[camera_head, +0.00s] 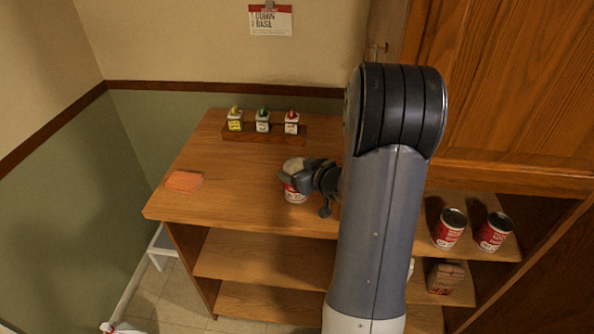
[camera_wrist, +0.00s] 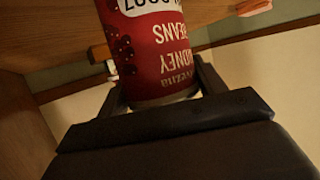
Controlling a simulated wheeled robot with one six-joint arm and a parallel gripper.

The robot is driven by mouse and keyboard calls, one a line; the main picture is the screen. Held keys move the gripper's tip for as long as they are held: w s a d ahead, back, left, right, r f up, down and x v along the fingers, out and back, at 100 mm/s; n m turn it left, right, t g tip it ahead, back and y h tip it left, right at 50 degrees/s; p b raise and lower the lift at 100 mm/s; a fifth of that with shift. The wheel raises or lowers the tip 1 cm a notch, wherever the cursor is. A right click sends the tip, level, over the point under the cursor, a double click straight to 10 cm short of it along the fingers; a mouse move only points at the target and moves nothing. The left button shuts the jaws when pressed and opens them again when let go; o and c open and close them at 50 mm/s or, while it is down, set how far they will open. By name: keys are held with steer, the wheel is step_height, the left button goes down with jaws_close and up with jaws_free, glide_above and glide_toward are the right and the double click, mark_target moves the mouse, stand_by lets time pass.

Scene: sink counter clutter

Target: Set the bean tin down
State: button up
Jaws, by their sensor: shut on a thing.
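The bean tin (camera_wrist: 150,45) is red with a white label band, and its lettering reads upside down in the wrist view. My gripper (camera_wrist: 160,92) is shut on it, with one dark finger on each side. In the head view the tin (camera_head: 294,194) shows only in part below my gripper (camera_head: 297,180), over the middle of the wooden counter top (camera_head: 222,190). My gripper and wrist hide most of it. I cannot tell whether the tin touches the counter.
Several small shakers (camera_head: 263,121) stand on a wooden rack (camera_head: 250,137) at the back. An orange sponge (camera_head: 184,181) lies at the left. Two red tins (camera_head: 449,228) (camera_head: 494,232) and a carton (camera_head: 445,278) are in the shelves at right. The counter's left part is mostly clear.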

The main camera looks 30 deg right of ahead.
steer(key=shift+r, duration=0.1)
steer(key=o, duration=1.3)
steer(key=shift+f, duration=0.2)
steer(key=shift+s+r, duration=0.2)
steer(key=shift+r, duration=0.05)
steer(key=v, duration=0.7)
